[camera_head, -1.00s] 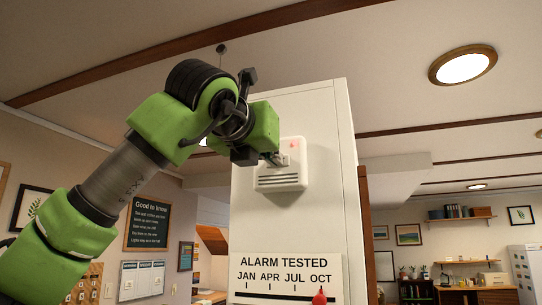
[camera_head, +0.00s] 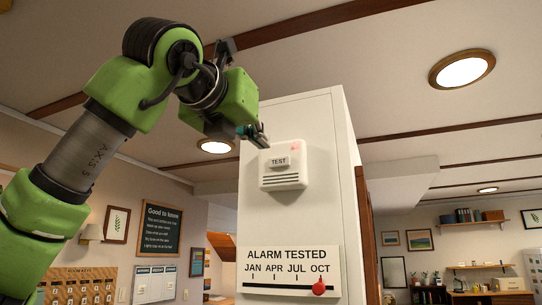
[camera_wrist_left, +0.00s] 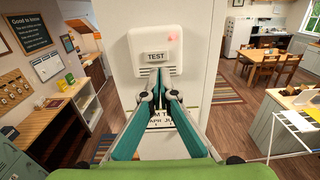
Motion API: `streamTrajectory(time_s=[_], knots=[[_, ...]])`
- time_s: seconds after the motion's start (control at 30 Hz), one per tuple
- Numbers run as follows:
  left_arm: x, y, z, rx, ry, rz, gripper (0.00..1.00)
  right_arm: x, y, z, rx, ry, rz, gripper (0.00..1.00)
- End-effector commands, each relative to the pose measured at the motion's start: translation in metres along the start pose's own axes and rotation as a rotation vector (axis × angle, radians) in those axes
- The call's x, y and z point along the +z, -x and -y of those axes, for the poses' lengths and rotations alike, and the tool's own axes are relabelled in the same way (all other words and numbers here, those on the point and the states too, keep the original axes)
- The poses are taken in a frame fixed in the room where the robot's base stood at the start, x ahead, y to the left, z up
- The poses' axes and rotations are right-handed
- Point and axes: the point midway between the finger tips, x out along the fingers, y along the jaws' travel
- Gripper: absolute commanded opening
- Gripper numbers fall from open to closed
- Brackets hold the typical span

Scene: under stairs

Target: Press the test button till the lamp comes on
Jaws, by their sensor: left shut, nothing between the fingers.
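A white alarm box (camera_head: 283,181) is fixed to the upper part of a white panel. Its grey TEST button (camera_head: 279,161) is in plain sight, and it also shows in the wrist view (camera_wrist_left: 155,57). A small reddish spot (camera_head: 296,149) is at the box's upper right, also in the wrist view (camera_wrist_left: 172,38); I cannot tell whether it is a lit lamp. My left gripper (camera_head: 254,136) is shut and empty, just left of and above the button in the head view. In the wrist view its teal fingers (camera_wrist_left: 159,97) end below the button, apart from it. My right gripper is not in view.
Below the alarm, an "ALARM TESTED" strip (camera_head: 288,257) has a red knob (camera_head: 319,287) under OCT. The white panel (camera_head: 322,190) stands in front of me. A pinboard with key hooks (camera_head: 88,283) hangs at left. The ceiling is above.

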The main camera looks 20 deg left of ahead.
Motion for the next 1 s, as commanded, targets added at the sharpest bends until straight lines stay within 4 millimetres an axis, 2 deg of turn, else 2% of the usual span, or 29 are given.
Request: streamTrajectory(time_s=[0.03, 0.1, 0.3, 0.47, 0.7, 1.0], knots=[[-0.004, 0.01, -0.001, 0.001, 0.001, 0.001, 0.0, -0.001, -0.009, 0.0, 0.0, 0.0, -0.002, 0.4], [-0.004, 0.022, -0.001, 0.001, 0.001, 0.001, 0.0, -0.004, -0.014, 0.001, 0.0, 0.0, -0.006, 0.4], [-0.001, 0.044, 0.0, 0.001, 0.001, -0.001, 0.0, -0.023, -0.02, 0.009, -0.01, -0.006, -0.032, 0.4], [0.0, 0.048, 0.0, 0.0, 0.001, -0.001, 0.0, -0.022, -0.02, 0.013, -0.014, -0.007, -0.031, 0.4], [0.0, 0.047, 0.0, 0.001, 0.001, -0.002, 0.0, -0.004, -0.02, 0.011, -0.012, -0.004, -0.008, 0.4], [-0.001, 0.046, 0.001, -0.002, 0.0, -0.002, 0.0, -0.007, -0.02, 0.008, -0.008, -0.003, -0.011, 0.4]])
